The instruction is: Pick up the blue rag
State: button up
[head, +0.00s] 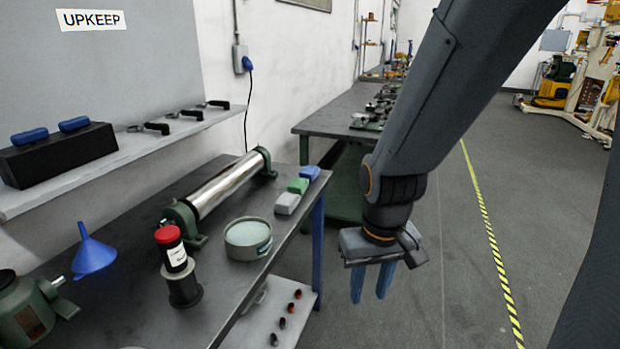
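The blue rag (310,172) looks like a small folded block. It lies at the far right corner of the dark workbench (215,290), behind a green rag (298,186) and a grey one (286,203) in a short row. My gripper (369,299) hangs pointing down, to the right of the bench and nearer than the rags. Its two blue fingers are apart with nothing visible between them, so it is open and empty. It is well clear of the blue rag.
A steel roller (225,185) on green stands lies left of the rags. A round tin (248,240), a red-capped bottle (171,250) and a blue funnel (92,255) stand nearer. A second bench (335,110) stands behind. Floor right of the bench is open.

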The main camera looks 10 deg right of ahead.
aim_at(310, 172)
jog(key=u, duration=0.15)
jog(key=k, duration=0.35)
jog(key=z, duration=1.3)
jog(key=i, duration=2.1)
jog(key=u, duration=1.15)
jog(key=i, duration=0.75)
jog(key=u, duration=0.85)
